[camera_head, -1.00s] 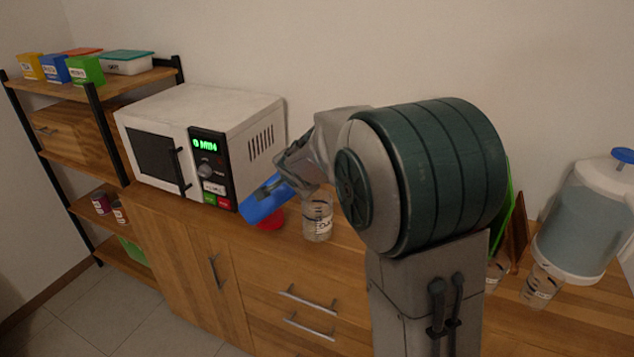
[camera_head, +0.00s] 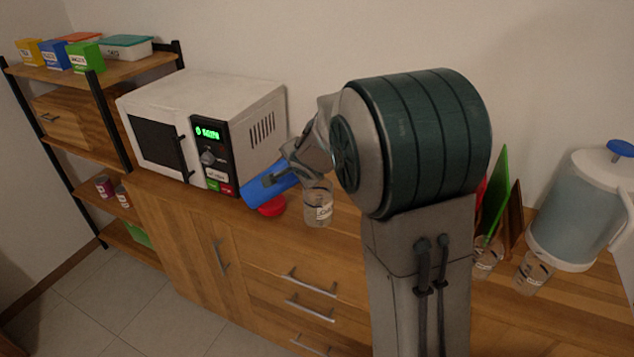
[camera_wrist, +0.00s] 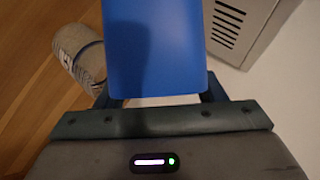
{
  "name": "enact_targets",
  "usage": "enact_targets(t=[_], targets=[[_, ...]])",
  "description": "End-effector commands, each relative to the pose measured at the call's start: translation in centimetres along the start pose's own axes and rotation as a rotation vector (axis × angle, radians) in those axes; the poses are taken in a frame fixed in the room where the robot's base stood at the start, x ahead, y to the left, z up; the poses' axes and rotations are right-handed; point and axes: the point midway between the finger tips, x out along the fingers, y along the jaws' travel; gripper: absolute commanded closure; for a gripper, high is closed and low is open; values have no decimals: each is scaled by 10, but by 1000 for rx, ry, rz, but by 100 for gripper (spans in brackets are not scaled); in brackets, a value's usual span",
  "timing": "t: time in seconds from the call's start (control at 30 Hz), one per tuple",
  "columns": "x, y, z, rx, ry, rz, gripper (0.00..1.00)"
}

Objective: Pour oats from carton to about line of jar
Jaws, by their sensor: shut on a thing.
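A blue carton (camera_head: 264,187) is held tilted in my gripper (camera_head: 285,176), between the microwave and the jar. In the wrist view the carton (camera_wrist: 155,50) fills the middle, with the gripper fingers (camera_wrist: 160,97) on both its sides. A clear labelled jar (camera_head: 318,206) stands upright on the wooden counter, just right of the carton and below my wrist. The jar (camera_wrist: 79,55) also shows at the left of the wrist view. The carton's opening, the jar's line and any oats cannot be made out.
A red lid (camera_head: 271,206) lies on the counter left of the jar. The white microwave (camera_head: 205,130) stands behind the carton. Clear glasses (camera_head: 532,272), boards (camera_head: 497,195) and a large dispenser (camera_head: 578,215) stand at the right. A shelf (camera_head: 110,75) with boxes is at the left.

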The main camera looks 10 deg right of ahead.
Motion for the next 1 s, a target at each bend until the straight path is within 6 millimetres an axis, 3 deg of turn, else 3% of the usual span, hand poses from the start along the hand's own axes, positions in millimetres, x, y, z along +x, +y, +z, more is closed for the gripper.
enact_targets(t=[1.0], targets=[[3,7,-2,86,-56,-49,86]])
